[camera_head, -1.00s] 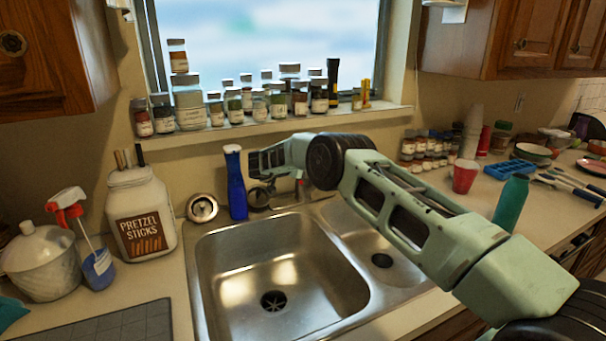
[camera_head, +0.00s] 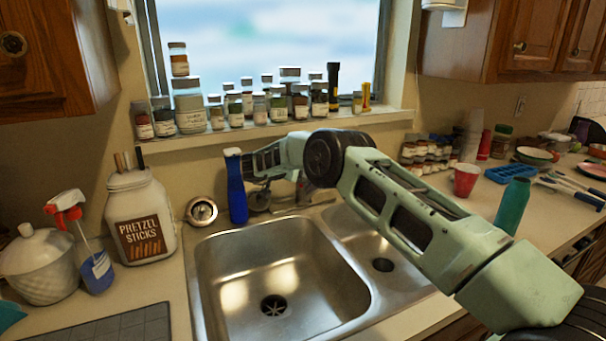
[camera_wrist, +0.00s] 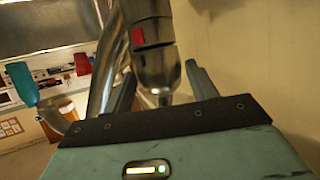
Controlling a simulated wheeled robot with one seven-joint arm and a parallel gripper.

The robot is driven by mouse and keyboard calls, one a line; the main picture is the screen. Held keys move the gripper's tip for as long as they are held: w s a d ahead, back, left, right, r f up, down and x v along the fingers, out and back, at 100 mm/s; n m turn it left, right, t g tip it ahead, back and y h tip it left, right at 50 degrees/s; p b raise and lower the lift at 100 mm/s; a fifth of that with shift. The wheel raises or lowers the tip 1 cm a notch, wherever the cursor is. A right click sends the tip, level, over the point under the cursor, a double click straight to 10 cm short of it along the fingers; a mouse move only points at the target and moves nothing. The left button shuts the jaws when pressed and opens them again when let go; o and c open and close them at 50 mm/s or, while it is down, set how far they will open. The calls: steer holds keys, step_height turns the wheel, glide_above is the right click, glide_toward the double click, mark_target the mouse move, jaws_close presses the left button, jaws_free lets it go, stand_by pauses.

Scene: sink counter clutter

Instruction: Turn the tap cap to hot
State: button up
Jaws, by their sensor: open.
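The chrome tap (camera_head: 259,201) stands behind the sink, partly hidden by my arm in the head view. The wrist view shows the tap's upright body and cap (camera_wrist: 154,62) up close, with a red mark (camera_wrist: 138,37) on its side. My gripper (camera_wrist: 161,80) is open, with one finger on each side of the chrome body. I cannot tell whether either finger touches it. In the head view my gripper (camera_head: 262,162) is over the back edge of the sink, just right of a blue bottle, and its fingertips are hard to make out.
The blue bottle (camera_head: 237,188) stands close beside my gripper. Spice jars (camera_head: 238,110) crowd the windowsill just above. The steel sink basin (camera_head: 225,275) is empty in front. A pretzel jar (camera_head: 140,215) is at left; a red cup (camera_head: 466,180) and teal bottle (camera_head: 511,207) are at right.

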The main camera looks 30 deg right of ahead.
steer(key=b+v, duration=0.3)
steer(key=v, duration=1.2)
steer(key=shift+r, duration=0.1)
